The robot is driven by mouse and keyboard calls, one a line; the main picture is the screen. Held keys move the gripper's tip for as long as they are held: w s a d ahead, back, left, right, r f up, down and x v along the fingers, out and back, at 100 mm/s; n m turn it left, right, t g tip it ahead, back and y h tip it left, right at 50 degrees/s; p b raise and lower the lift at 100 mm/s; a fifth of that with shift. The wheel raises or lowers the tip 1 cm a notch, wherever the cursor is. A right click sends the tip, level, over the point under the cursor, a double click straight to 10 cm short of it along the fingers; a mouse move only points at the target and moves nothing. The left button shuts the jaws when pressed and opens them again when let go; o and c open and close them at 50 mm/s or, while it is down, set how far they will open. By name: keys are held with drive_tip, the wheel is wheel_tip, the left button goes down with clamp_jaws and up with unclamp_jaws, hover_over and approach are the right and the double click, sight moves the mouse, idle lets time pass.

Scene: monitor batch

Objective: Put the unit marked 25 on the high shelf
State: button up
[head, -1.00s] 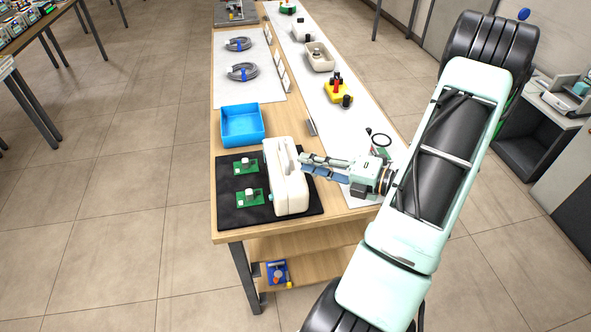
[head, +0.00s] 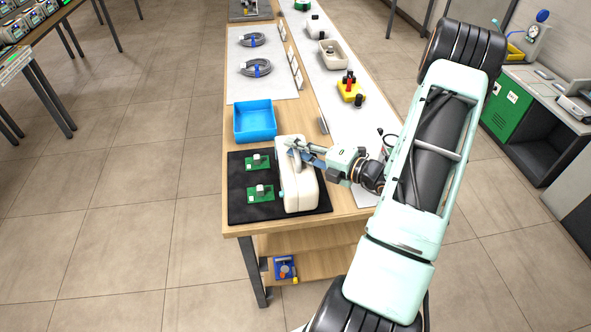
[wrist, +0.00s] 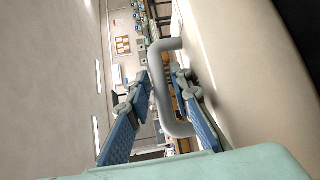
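A cream-white unit (head: 300,195) with rounded corners and a handle on top stands on a black mat (head: 240,213) at the near end of the long table. No number 25 is legible on it. My gripper (head: 293,150) is over the top of the unit, at its handle. In the wrist view the grey bar handle (wrist: 160,90) lies between the two blue-padded fingers of my gripper (wrist: 160,80). The fingers are apart, with a visible gap to the bar on the left side. The high shelf cannot be made out.
Two green circuit boards (head: 261,193) lie on the mat left of the unit. A blue tray (head: 255,121) is behind it. Coiled grey cables (head: 256,67) and a yellow part (head: 350,91) lie farther back. A lower shelf (head: 325,262) holds a blue item (head: 285,267).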

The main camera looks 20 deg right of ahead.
drive_tip(key=shift+c, duration=0.7)
clamp_jaws()
drive_tip(key=shift+r, duration=0.15)
